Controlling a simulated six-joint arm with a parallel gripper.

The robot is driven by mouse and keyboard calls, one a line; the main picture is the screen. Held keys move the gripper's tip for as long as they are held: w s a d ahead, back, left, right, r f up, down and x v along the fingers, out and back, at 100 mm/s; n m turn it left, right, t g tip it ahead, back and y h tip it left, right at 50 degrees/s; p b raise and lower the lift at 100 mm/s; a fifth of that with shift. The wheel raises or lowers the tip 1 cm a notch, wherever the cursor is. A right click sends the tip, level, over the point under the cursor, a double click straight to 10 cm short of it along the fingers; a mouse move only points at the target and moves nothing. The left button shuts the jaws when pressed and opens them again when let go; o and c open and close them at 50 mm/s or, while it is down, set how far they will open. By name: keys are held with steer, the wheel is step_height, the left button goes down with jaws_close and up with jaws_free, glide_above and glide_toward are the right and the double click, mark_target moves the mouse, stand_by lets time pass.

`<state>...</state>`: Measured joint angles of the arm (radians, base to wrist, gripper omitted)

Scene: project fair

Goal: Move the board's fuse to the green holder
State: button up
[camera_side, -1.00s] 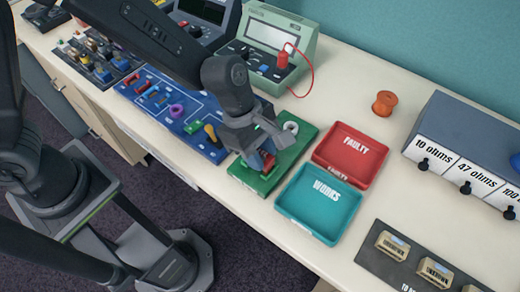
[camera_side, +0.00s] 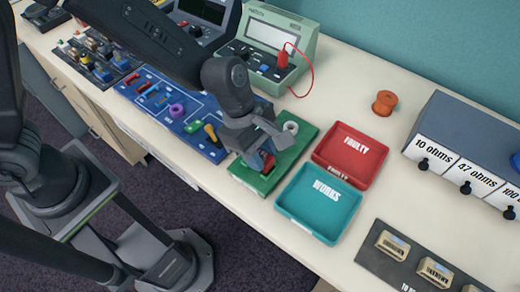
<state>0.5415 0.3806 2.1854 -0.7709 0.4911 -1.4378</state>
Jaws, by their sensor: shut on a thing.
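My gripper (camera_side: 262,160) points down over the green holder (camera_side: 298,148), a green plate beside the blue board (camera_side: 180,140). The gripper is shut, with the fuse between its fingers. The fuse itself is mostly hidden by the fingers, and I cannot tell whether it touches the holder. A small red and blue patch shows at the fingertips. A pale ring (camera_side: 290,127) stands on the plate's far right part. The blue board carries several coloured parts, including a purple ring (camera_side: 177,110) and a yellow-handled piece (camera_side: 212,134).
A red FAULTY tray (camera_side: 350,172) and a teal WORKS tray (camera_side: 318,203) lie just right of the holder. A green meter (camera_side: 268,45) with a red probe stands behind. An orange spool (camera_side: 384,103) and a grey resistor box (camera_side: 465,135) are at right.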

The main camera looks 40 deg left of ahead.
steer(key=shift+f, duration=0.6)
stand_by(0.4)
steer(key=o, duration=1.5)
steer(key=shift+r, duration=4.05)
